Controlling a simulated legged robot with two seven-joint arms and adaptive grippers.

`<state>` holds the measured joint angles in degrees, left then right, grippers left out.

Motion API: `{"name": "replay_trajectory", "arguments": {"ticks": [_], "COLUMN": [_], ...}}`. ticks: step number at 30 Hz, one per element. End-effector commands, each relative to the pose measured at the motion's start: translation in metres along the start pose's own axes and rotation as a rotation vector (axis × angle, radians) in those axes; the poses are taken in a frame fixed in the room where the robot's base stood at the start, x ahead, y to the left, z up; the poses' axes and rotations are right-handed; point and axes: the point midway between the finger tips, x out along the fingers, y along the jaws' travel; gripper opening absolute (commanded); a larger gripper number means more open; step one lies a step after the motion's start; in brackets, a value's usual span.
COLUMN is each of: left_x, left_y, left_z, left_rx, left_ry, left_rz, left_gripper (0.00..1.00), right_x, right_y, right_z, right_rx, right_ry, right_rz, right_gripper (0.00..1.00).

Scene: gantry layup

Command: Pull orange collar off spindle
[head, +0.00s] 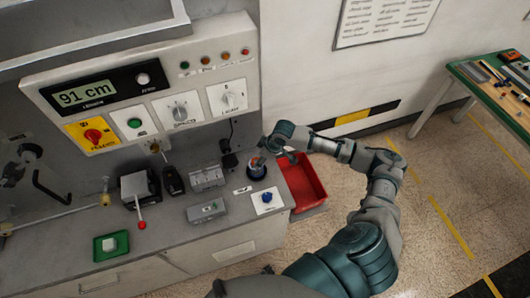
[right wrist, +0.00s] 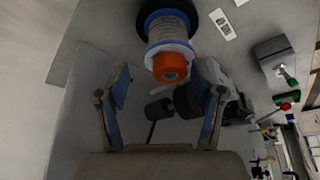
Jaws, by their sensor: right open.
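The orange collar (right wrist: 171,67) sits on the near end of the spindle, in front of a pale spool (right wrist: 168,28) with blue rims and a dark base. In the head view the spool (head: 257,171) stands at the bench's right end, partly hidden by my gripper. My right gripper (right wrist: 165,70) is open, with one finger on each side of the collar. A gap shows on both sides, wider on the left, and I see no contact. It also shows over the spool in the head view (head: 268,153). My left gripper is not in view.
A red bin (head: 305,183) is right of the bench (head: 160,252). Near the spool are a grey box (head: 206,210), a plate with a blue knob (head: 267,201) and a grey block (head: 207,177). A green tray (head: 111,246) is farther left. A control panel (head: 150,90) rises behind.

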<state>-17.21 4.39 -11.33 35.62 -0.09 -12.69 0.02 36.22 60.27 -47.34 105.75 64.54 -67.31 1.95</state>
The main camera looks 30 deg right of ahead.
Motion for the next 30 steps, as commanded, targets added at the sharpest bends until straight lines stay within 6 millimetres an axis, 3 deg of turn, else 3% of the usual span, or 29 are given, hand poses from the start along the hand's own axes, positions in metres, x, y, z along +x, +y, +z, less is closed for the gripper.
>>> {"name": "replay_trajectory", "arguments": {"ticks": [4, 13, 14, 21, 23, 24, 28, 30], "left_x": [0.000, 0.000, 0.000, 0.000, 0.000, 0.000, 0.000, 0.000], "left_y": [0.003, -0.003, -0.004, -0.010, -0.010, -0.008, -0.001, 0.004], "left_z": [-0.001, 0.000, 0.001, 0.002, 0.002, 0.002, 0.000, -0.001], "left_rx": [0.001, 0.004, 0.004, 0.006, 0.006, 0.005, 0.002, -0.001], "left_ry": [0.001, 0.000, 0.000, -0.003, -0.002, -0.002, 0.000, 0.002], "left_rz": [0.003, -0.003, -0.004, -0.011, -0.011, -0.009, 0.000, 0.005], "left_gripper": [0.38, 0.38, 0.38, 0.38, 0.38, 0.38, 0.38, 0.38], "right_x": [0.010, 0.013, 0.013, 0.014, 0.014, 0.014, 0.015, 0.015], "right_y": [-0.004, -0.003, -0.002, 0.000, 0.000, 0.000, -0.001, 0.000], "right_z": [-0.003, -0.002, -0.001, 0.002, 0.003, 0.003, 0.002, 0.002], "right_rx": [-0.003, -0.002, -0.002, -0.001, -0.001, -0.001, 0.000, 0.000], "right_ry": [-0.002, -0.001, -0.001, 0.000, -0.002, -0.004, -0.007, -0.008], "right_rz": [0.002, 0.002, 0.001, -0.004, -0.004, -0.003, -0.001, 0.000], "right_gripper": [0.67, 0.67, 0.62, 0.02, 0.02, 0.30, 0.00, 0.00]}}
